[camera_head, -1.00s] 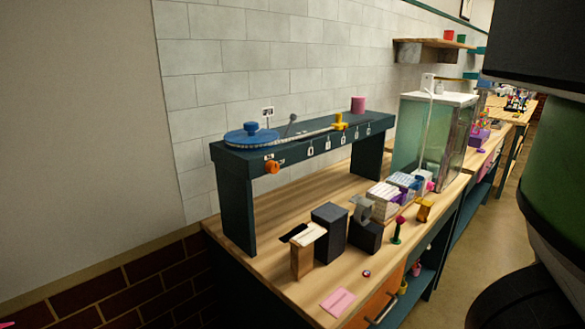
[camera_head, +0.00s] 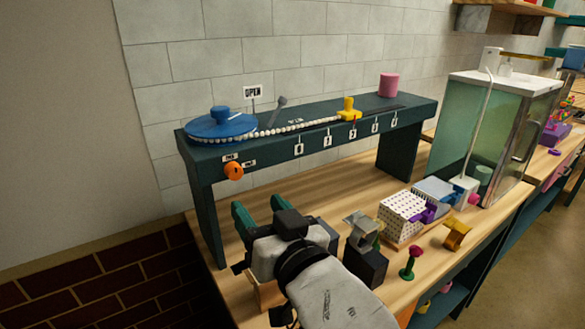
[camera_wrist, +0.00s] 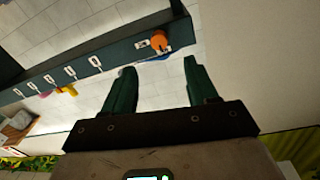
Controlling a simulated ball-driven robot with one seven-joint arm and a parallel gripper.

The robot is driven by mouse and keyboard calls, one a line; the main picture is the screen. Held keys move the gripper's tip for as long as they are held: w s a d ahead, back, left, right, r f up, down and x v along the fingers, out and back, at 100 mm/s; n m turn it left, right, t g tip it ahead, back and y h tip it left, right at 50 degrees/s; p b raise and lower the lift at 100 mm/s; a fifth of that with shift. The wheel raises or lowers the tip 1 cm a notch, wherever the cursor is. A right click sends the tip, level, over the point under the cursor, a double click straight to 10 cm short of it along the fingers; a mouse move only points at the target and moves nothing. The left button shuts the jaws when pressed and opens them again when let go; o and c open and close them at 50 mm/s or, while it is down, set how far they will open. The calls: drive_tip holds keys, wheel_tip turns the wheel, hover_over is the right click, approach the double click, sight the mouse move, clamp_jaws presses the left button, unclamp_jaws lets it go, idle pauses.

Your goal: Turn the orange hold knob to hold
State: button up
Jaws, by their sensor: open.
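The orange hold knob (camera_head: 233,171) sits on the front face of the dark green raised shelf (camera_head: 270,157), near its left end, with small labels above it and to its right. The label text is too small to read surely. In the wrist view the knob (camera_wrist: 159,41) shows beyond my fingers, between them and ahead. My gripper (camera_head: 261,214) is below and to the right of the knob in the head view, apart from it. Its two green fingers (camera_wrist: 162,80) are spread and empty.
A blue round disc (camera_head: 222,124), a bead chain, a grey lever (camera_head: 277,108), a yellow piece (camera_head: 349,110) and a pink cylinder (camera_head: 389,85) are on the raised shelf. Dark blocks, a dotted box (camera_head: 404,215) and a glass tank (camera_head: 500,125) stand on the wooden bench to the right.

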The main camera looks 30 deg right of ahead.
sight(236, 175)
drive_tip(key=w, duration=0.3)
drive_tip(key=w+p, duration=0.1)
drive_tip(key=w, duration=0.3)
drive_tip(key=w+d+p, duration=0.1)
drive_tip(key=w, duration=0.2)
drive_tip(key=shift+w+r, duration=0.1)
drive_tip(key=shift+w, duration=0.3)
drive_tip(key=shift+c, duration=0.3)
drive_tip(key=c, duration=1)
